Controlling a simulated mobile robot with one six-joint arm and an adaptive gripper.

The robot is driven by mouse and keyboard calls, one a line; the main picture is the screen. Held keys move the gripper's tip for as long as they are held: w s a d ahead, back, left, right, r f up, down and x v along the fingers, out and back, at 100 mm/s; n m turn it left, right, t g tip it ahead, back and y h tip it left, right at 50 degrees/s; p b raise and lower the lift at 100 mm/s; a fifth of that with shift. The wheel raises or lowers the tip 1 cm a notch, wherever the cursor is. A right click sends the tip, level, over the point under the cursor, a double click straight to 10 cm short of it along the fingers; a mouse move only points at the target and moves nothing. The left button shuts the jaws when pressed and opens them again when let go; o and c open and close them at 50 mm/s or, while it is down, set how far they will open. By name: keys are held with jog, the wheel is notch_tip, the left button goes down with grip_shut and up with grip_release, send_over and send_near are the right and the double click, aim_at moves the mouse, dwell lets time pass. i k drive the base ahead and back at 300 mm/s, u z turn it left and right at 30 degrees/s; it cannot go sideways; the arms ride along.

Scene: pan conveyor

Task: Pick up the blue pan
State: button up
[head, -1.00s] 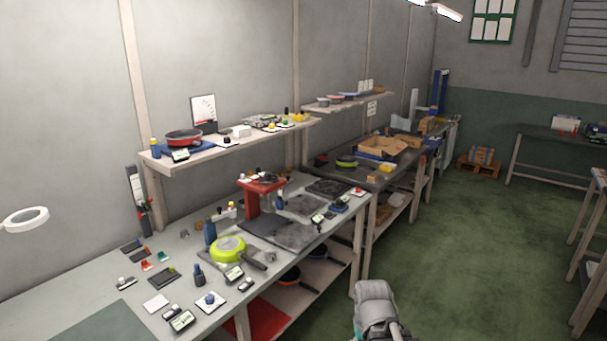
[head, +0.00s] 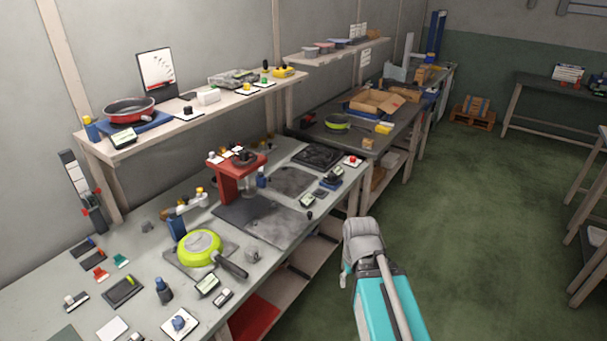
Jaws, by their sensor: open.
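No pan can be made out clearly as blue. A red pan (head: 129,110) sits on a blue base on the near wall shelf. Another green pan (head: 338,122) sits on the far bench. Small pans (head: 326,47) stand on the far wall shelf, and one there looks bluish, but it is too small to be sure. My arm, grey and teal, shows at the lower middle right, over the floor. My gripper itself cannot be seen.
The near bench (head: 50,270) holds a red press stand (head: 228,180), dark plates and several small instruments. An open cardboard box (head: 378,100) stands on the far bench. The green floor (head: 470,220) to the right is clear, with a wooden pallet (head: 473,118) at the back.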

aim_at(315, 232)
jog(key=z, duration=0.05)
jog(key=i, duration=1.25)
